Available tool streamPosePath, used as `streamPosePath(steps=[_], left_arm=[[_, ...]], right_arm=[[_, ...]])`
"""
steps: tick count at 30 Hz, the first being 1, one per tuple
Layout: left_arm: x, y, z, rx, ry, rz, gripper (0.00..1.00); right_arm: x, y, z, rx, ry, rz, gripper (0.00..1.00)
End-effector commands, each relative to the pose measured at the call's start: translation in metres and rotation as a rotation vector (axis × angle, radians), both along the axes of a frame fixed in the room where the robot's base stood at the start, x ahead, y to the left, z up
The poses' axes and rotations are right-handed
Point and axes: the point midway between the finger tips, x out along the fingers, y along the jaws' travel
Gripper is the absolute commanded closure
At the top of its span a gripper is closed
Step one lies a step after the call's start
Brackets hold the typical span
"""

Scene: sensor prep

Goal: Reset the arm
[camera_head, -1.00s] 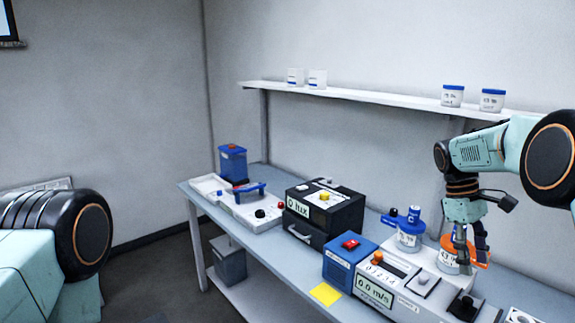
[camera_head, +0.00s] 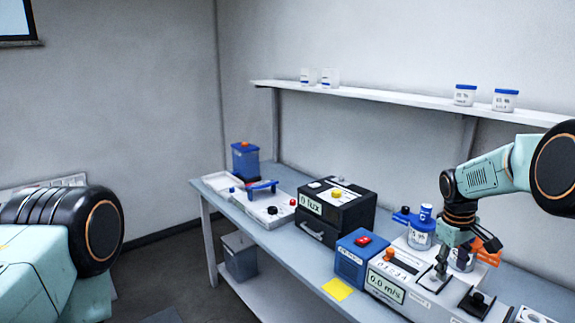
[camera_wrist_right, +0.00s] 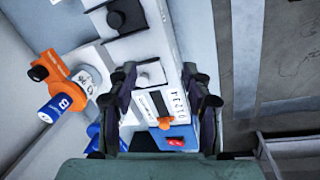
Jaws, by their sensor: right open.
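My right gripper (camera_head: 440,274) is over the white instrument with the 0.0 m/s display (camera_head: 386,288). In the right wrist view its two dark fingers (camera_wrist_right: 158,75) are spread apart with nothing held between them. Whether the fingertips touch the instrument's top is hard to tell. A jar with a blue lid in a blue holder (camera_head: 420,236) stands behind the gripper. An orange holder with a jar (camera_head: 487,257) is partly hidden by the arm and also shows in the right wrist view (camera_wrist_right: 65,69). My left gripper is out of view; only part of my left arm shows.
A blue box with a red button (camera_head: 359,258), a black lux meter (camera_head: 337,206) and a white tray with a blue handle (camera_head: 262,206) line the bench. A yellow note (camera_head: 337,289) lies at its front edge. Jars stand on the wall shelf (camera_head: 400,99).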

Motion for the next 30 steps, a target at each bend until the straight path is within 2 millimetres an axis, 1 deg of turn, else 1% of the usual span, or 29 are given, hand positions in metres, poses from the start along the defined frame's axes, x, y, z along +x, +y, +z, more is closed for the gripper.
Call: streamPosePath(steps=[1,5,6,8,9,11,12,14,15,17,18,20,21,23,24,26,27,29,30], left_arm=[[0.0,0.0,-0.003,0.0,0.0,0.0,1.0],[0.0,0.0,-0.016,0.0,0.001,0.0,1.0],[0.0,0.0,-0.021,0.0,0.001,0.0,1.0],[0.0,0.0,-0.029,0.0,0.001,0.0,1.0],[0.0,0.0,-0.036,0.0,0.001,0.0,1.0],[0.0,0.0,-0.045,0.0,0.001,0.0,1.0],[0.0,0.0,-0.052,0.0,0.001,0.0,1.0],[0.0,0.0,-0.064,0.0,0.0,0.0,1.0],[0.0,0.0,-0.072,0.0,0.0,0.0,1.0],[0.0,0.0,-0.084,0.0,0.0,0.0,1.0],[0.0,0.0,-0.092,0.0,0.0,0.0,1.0],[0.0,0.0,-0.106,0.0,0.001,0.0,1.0],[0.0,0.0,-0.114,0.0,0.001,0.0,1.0],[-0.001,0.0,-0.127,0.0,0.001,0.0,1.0],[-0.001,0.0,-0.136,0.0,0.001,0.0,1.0],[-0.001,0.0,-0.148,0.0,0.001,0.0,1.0],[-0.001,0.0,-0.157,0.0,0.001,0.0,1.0],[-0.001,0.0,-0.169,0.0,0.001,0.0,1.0],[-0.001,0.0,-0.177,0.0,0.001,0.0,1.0]], right_arm=[[-0.002,0.01,-0.021,0.018,-0.026,-0.007,0.5],[-0.01,0.038,-0.077,0.073,-0.116,-0.043,0.5],[-0.015,0.047,-0.096,0.09,-0.14,-0.055,0.5],[-0.026,0.06,-0.124,0.118,-0.172,-0.079,0.5],[-0.035,0.069,-0.143,0.135,-0.19,-0.096,0.5],[-0.051,0.083,-0.171,0.16,-0.215,-0.124,0.5],[-0.064,0.092,-0.19,0.176,-0.228,-0.141,0.5],[-0.085,0.104,-0.218,0.199,-0.245,-0.173,0.5],[-0.101,0.111,-0.236,0.212,-0.253,-0.196,0.5],[-0.127,0.122,-0.262,0.228,-0.264,-0.229,0.5],[-0.145,0.128,-0.277,0.236,-0.268,-0.249,0.5],[-0.175,0.136,-0.3,0.245,-0.268,-0.282,0.5],[-0.195,0.141,-0.313,0.249,-0.266,-0.3,0.5],[-0.224,0.146,-0.331,0.251,-0.261,-0.327,0.5],[-0.244,0.149,-0.341,0.25,-0.253,-0.343,0.5],[-0.274,0.153,-0.355,0.246,-0.238,-0.363,0.5],[-0.293,0.155,-0.363,0.241,-0.224,-0.372,0.5],[-0.322,0.158,-0.374,0.232,-0.199,-0.384,0.5],[-0.34,0.159,-0.381,0.225,-0.179,-0.39,0.5]])
